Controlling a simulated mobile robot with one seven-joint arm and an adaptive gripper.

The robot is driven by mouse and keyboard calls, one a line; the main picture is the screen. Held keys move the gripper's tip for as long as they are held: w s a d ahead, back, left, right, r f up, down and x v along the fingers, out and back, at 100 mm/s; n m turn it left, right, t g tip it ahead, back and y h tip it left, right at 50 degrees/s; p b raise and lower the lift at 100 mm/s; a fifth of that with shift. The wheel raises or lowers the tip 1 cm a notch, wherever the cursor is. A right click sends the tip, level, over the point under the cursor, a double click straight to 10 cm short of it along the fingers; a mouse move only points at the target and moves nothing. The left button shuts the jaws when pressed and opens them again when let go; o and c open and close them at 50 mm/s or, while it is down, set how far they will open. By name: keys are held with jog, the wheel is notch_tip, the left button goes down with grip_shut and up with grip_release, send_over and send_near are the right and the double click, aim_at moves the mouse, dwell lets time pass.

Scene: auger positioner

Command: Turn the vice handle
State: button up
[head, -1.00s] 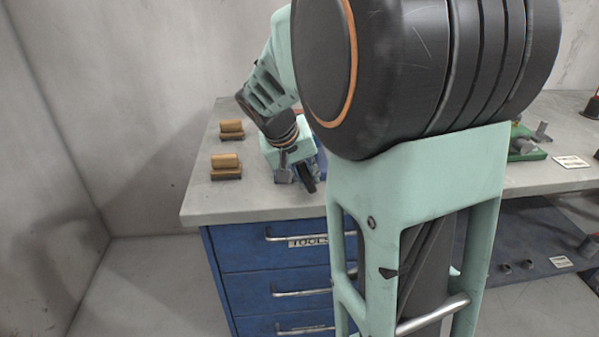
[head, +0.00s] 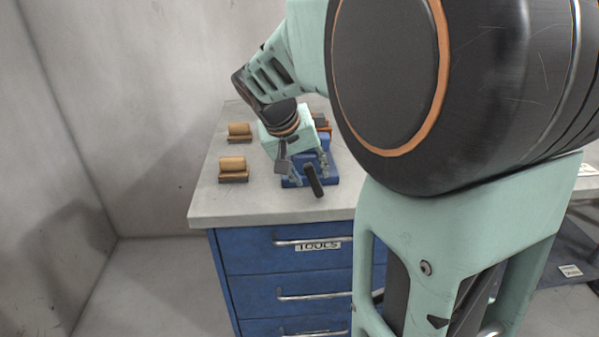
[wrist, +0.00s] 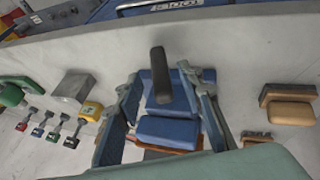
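The blue vice (head: 329,172) sits on the grey bench top near its front edge, partly hidden by my arm in the head view. Its dark handle (head: 314,181) sticks out toward the front. In the wrist view the blue vice (wrist: 168,132) lies between my fingers, and the black handle (wrist: 160,76) points away from it toward the bench edge. My gripper (wrist: 163,80) is open, with one finger on each side of the vice and handle. I cannot tell whether either finger touches. In the head view my gripper (head: 294,170) is just left of the handle.
Two wooden-topped blocks (head: 233,168) (head: 239,131) stand left of the vice. In the wrist view, a grey metal block (wrist: 73,88), a yellow-topped item (wrist: 91,110) and several small coloured tools lie to the left. A blue drawer cabinet (head: 285,250) labelled TOOLS is under the bench.

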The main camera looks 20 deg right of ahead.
jog(key=v, duration=0.7)
jog(key=shift+r, duration=0.25)
jog(key=shift+a, duration=0.1)
